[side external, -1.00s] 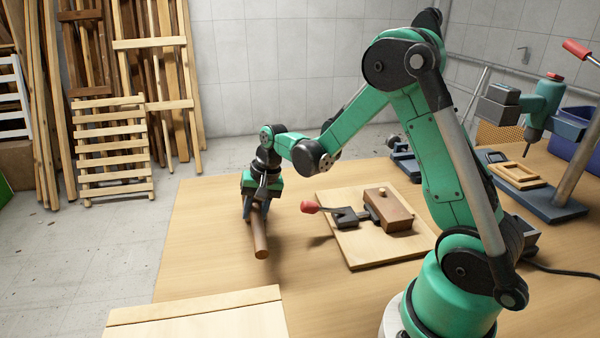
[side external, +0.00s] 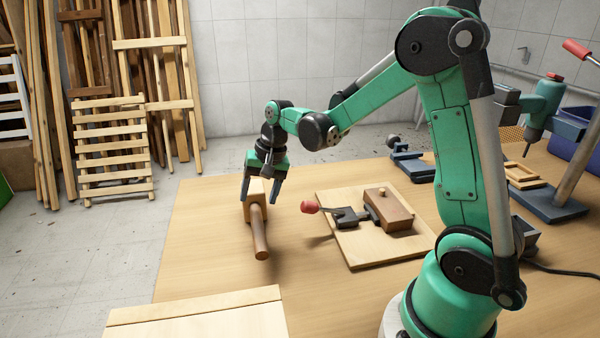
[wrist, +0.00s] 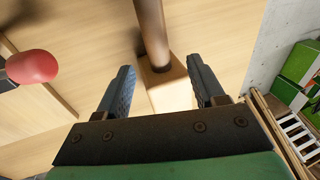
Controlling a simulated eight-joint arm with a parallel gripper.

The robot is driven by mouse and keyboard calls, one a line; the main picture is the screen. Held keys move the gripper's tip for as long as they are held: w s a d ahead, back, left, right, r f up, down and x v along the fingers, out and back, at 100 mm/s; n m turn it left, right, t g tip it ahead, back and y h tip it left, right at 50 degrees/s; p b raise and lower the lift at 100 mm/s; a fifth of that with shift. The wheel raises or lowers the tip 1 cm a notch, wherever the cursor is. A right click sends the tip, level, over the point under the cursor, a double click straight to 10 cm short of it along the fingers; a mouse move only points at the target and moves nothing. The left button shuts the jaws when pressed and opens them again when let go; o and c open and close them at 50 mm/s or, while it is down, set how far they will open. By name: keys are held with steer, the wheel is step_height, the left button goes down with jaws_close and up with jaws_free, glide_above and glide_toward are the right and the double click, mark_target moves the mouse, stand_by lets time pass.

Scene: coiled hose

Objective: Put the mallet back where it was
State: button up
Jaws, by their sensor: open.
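The wooden mallet lies on the bench top, its pale block head (side external: 252,212) toward the back and its brown round handle (side external: 259,236) toward the front. In the wrist view the mallet head (wrist: 170,92) shows between the fingers, with the handle (wrist: 151,32) running away from it. My gripper (side external: 260,200) is open and empty, just above the head. Its two dark fingers stand apart on either side of the head, and it also shows in the wrist view (wrist: 160,80). The gripper partly hides the top of the head.
To the right, a board (side external: 362,252) carries a toggle clamp with a red knob (side external: 310,207) and a brown block (side external: 388,211). A pale wooden panel (side external: 200,318) lies at the front left. Bare bench lies left of the mallet.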

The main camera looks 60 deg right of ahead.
steer(key=a+v, duration=0.1)
steer(key=v, duration=0.6)
steer(key=s+a+n+t+h, duration=0.1)
steer(key=s+a+n+t, duration=0.3)
steer(key=s+a+n, duration=0.4)
steer(key=shift+s+r+n+t+h, duration=0.3)
steer(key=shift+n+h, duration=0.1)
steer(key=shift+n, duration=0.1)
stand_by(0.6)
